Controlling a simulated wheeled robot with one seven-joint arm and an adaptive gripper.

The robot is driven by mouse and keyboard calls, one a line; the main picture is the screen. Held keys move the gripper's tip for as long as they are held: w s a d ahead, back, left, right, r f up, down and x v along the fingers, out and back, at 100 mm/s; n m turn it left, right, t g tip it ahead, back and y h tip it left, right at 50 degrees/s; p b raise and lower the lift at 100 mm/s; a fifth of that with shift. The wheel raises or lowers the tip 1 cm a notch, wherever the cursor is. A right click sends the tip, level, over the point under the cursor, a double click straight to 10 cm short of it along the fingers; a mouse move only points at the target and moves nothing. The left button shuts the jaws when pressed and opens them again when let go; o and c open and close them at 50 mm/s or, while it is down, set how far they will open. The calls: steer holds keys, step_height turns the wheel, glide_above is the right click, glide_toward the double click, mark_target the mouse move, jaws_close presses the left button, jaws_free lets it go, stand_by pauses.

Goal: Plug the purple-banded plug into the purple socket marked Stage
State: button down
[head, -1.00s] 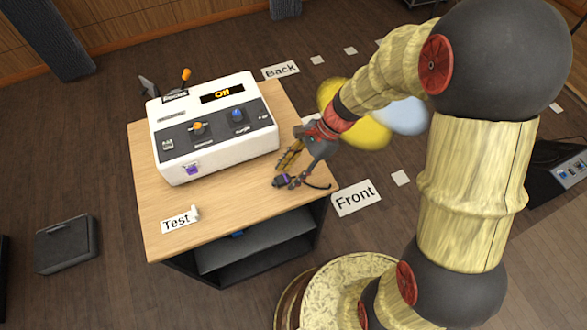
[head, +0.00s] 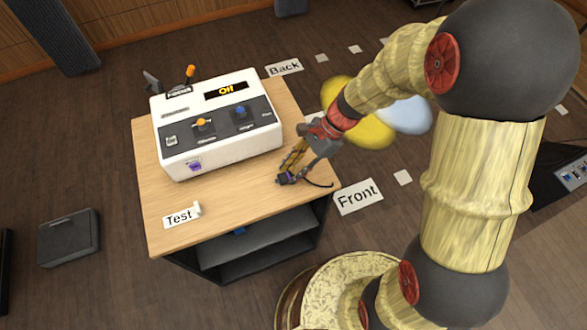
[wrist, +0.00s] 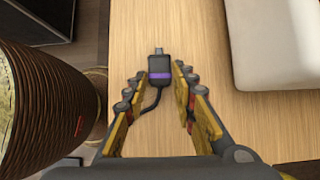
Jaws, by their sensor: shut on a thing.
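The plug is dark with a purple band and shows in the wrist view (wrist: 160,72) and the head view (head: 287,179). My gripper (head: 284,173) is shut on it near the table's right front edge. In the wrist view the fingertips (wrist: 160,74) stand on either side of the plug. Its metal tip points away from my gripper and its dark cable trails back between the fingers. The purple socket (head: 194,165) is on the front face of the white console (head: 222,148), left of my gripper. Its marking is too small to read.
The wooden table (head: 235,200) has clear room between my gripper and the console. A Test label (head: 180,217) with a small white piece stands at the front left. The console top carries an orange-knobbed and a blue-knobbed fader.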

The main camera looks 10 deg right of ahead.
steer(key=shift+r, duration=0.15)
step_height(320, 180, up, 5)
steer(key=p, duration=0.5)
steer(key=shift+s+a+f, duration=0.1)
steer(key=shift+f, duration=0.1)
